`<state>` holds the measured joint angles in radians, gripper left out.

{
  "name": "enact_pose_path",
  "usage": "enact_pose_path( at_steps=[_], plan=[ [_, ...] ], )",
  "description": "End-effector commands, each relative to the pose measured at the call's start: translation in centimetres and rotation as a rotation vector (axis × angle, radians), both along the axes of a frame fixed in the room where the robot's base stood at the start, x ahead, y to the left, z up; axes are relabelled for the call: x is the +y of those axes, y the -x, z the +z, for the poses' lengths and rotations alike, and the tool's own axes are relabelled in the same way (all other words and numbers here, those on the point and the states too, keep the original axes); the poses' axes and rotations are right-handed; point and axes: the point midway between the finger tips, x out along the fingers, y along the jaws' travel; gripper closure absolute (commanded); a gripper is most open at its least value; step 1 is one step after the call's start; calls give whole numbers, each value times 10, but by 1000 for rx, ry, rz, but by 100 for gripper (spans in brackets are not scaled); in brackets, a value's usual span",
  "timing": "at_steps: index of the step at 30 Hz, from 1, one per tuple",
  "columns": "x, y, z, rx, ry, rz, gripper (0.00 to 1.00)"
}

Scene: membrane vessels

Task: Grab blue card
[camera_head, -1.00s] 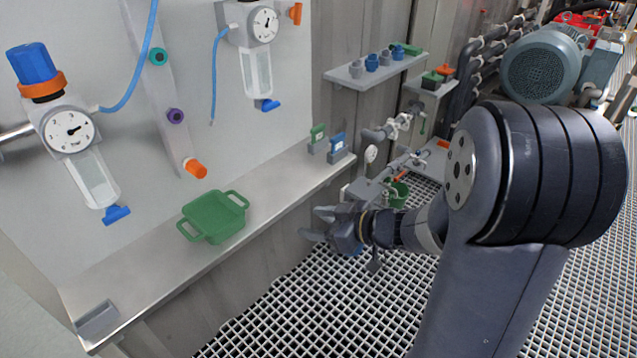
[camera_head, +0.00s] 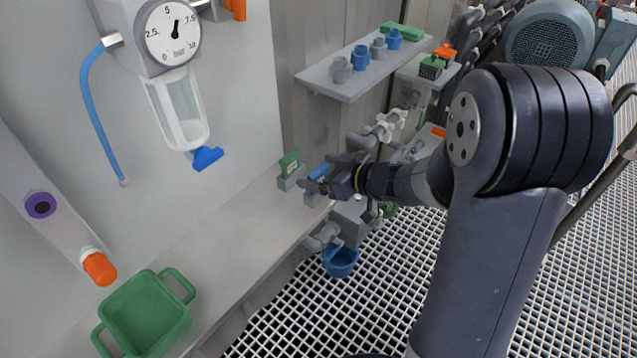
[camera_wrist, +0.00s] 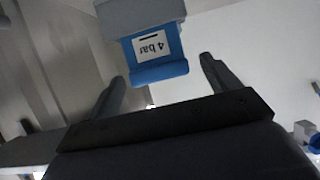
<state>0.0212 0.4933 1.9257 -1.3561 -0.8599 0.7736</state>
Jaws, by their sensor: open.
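The blue card (camera_head: 318,172) stands in a small grey holder at the far right end of the metal shelf, partly hidden by my gripper. In the wrist view the blue card (camera_wrist: 157,52) shows a white "4 bar" label and sits in its grey holder (camera_wrist: 140,13). My gripper (camera_head: 318,181) is right at the card in the head view. In the wrist view my gripper (camera_wrist: 160,80) is open, with one finger on each side of the card's near edge and gaps to both. The fingers do not visibly touch it.
A green card (camera_head: 290,163) in its own holder stands just left of the blue one. A green tray (camera_head: 146,318) sits on the shelf (camera_head: 225,240). A small wall shelf (camera_head: 352,86) with several fittings is above. A blue cup (camera_head: 340,260) hangs below.

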Motion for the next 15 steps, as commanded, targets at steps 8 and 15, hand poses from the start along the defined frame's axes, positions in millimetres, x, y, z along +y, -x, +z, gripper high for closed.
enact_pose_path(
  at_steps=[8, 15],
  plan=[
    [8, -6, -4, 0, 0, -1, 16],
    [8, -6, -4, 1, -1, 0, 29]
  ],
)
